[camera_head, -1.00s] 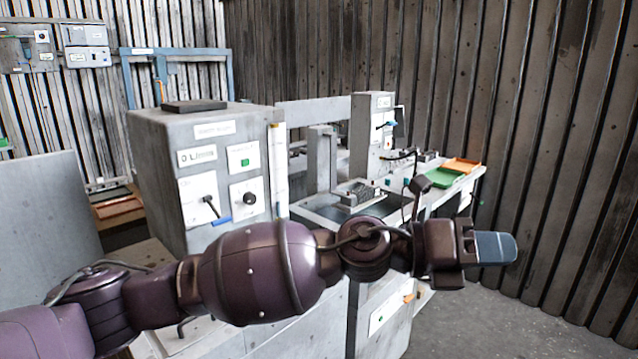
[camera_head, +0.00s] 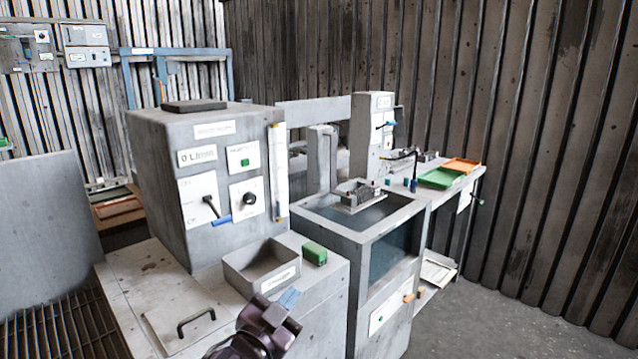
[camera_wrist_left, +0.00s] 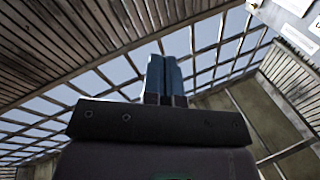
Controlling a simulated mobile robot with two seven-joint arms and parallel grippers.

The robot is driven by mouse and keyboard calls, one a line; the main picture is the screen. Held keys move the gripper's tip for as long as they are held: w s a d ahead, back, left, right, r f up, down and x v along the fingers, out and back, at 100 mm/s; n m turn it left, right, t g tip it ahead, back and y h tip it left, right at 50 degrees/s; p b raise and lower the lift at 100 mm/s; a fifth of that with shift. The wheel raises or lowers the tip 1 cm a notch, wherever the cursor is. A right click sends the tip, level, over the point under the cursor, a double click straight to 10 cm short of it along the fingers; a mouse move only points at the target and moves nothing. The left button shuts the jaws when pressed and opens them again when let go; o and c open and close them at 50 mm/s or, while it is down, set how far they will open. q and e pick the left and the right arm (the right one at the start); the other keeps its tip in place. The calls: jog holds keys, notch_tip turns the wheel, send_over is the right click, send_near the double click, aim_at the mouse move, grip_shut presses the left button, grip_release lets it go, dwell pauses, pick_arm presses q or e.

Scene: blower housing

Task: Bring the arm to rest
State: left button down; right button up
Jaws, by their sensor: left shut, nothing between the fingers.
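My left gripper (camera_head: 288,298) shows at the bottom of the head view, in front of the grey bench and just below the open grey box. Its blue fingers are shut with nothing between them. The left wrist view shows the two blue fingers (camera_wrist_left: 164,76) side by side, pointing up toward the roof beams. Most of my left arm is below the head view's lower edge. My right gripper is not in view.
A grey cabinet (camera_head: 160,150) with a lever and knob stands on the bench. The open box (camera_head: 240,275) and a green block (camera_head: 314,253) are close to the gripper. A water tank (camera_head: 345,232) and green tray (camera_head: 440,178) stand farther right. Floor (camera_head: 500,325) at right is clear.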

pick_arm(q)
jog(key=s+a+f+n+g+y, duration=0.1)
jog(key=s+a+f+n+y, duration=0.25)
jog(key=s+a+f, duration=0.4)
jog(key=s+a+f+n+g+y, duration=0.2)
jog(key=s+a+f+n+y, duration=0.15)
jog(key=a+f, duration=0.6)
jog(key=s+a+f+n+g+y, duration=0.1)
jog(key=s+a+f, duration=0.1)
jog(key=s+f, duration=0.4)
jog(key=s+a+f+n+g+y, duration=0.1)
jog(key=s+a+f+g, duration=0.1)
jog(key=s+f, duration=0.5)
jog(key=s+a, duration=0.1)
jog(key=s, duration=0.3)
jog(key=shift+a+n, duration=0.15)
jog(key=shift+n, duration=0.15)
